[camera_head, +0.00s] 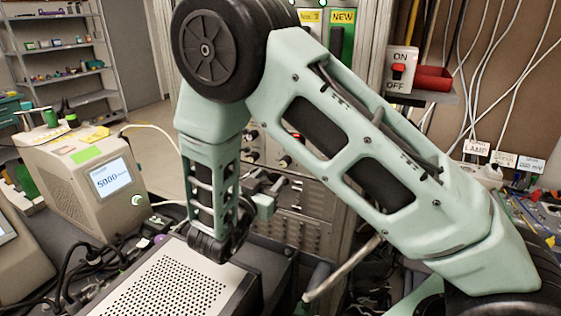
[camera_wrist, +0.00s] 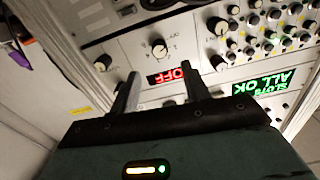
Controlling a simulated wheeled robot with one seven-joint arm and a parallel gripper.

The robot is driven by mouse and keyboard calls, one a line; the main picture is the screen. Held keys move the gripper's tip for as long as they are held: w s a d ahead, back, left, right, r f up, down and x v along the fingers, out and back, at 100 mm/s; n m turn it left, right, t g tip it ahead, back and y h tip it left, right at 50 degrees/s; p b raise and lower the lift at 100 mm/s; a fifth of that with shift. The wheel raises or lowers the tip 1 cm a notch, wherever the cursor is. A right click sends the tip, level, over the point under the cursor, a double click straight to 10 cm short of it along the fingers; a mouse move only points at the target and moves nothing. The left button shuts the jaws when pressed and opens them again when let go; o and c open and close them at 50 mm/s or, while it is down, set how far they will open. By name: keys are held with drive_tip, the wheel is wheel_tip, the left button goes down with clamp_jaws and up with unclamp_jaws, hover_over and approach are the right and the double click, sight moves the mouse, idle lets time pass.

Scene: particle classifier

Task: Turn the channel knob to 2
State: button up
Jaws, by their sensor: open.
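In the wrist view an instrument panel shows upside down. A black knob with a white pointer (camera_wrist: 158,48) stands in a ring of small marks. It lies ahead of and between my fingertips, apart from them. The marks are too small to read, so I cannot tell its setting or whether it is the channel knob. My gripper (camera_wrist: 160,72) is open and empty, its fingers pointing at the panel. A red display (camera_wrist: 168,75) reading OFF shows between the fingers. In the head view my gripper (camera_head: 268,189) is near the rack front, partly hidden by my wrist.
Other black knobs sit left (camera_wrist: 103,62) and right (camera_wrist: 217,27) of the dial. In the head view a perforated metal box (camera_head: 170,282) lies below my wrist, and a beige device (camera_head: 100,185) reading 5000 stands left.

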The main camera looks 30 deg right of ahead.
sight(283, 164)
drive_tip(key=p+x, duration=0.1)
drive_tip(key=x, duration=0.7)
drive_tip(key=shift+p, duration=0.4)
drive_tip(key=c, duration=1)
